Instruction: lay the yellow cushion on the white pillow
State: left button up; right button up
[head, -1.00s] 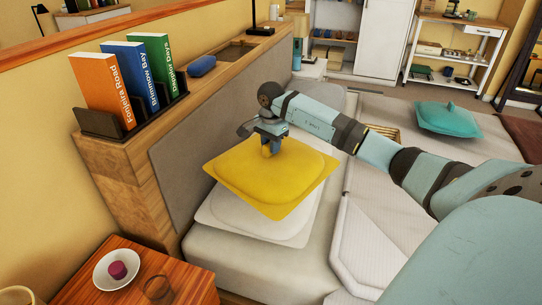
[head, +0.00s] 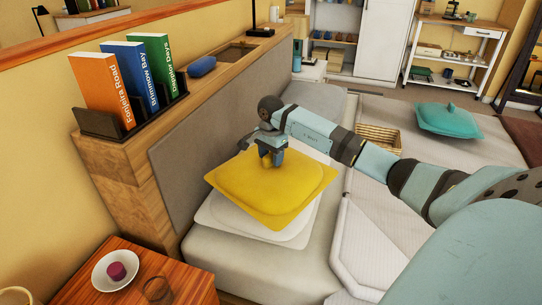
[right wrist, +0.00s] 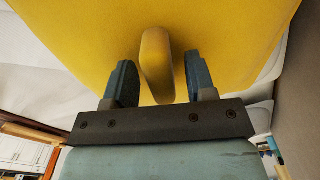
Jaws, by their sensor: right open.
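The yellow cushion (head: 285,200) lies flat on the white pillow (head: 218,228) at the head of the bed, turned a little against it. The pillow's front and left edges show, and the cushion hides the rest. My right gripper (head: 270,158) is over the middle of the cushion, pointing down. In the right wrist view, the fingers of my right gripper (right wrist: 161,82) stand apart, on either side of the cushion's raised yellow tab (right wrist: 157,65), with gaps between them and it. My left gripper is not in view.
A headboard shelf (head: 130,160) with books and a blue case (head: 202,66) runs along the left. A wooden nightstand (head: 190,282) with a white bowl (head: 103,281) stands at the front left. A wicker basket (head: 380,138) and a teal cushion (head: 448,119) are farther back.

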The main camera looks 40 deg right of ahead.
notch_tip(320, 180, up, 12)
jog(key=p, duration=0.2)
jog(key=s+a+f+m+y, duration=0.15)
jog(key=a+f+y, duration=0.35)
jog(key=a, duration=0.6)
jog(key=s+a+f+m+y, duration=0.15)
jog(key=a+f+y, duration=0.3)
jog(key=a, duration=0.75)
jog(key=s+a+r+m+t+y, duration=0.1)
jog(key=s+a+m+t+y, duration=0.3)
jog(key=a+m, duration=0.25)
jog(key=s+a+m+t+y, duration=0.3)
jog(key=a+m+t+y, duration=0.1)
jog(key=a+m, duration=0.25)
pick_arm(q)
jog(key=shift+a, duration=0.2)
pick_arm(e)
jog(key=s+f+n+t+h, duration=0.1)
jog(key=s+f+n+h, duration=0.3)
jog(key=n, duration=0.8)
jog(key=s+f+n+t+h, duration=0.1)
jog(key=s+f+n+h, duration=0.4)
jog(key=n, duration=0.7)
jog(key=s+d+f+n+t+h, duration=0.1)
jog(key=s+f+n+h, duration=0.3)
jog(key=s+n, duration=0.4)
jog(key=f+n, duration=0.1)
jog(key=n, duration=0.2)
jog(key=shift+s+n, duration=0.3)
jog(key=shift+n, duration=0.1)
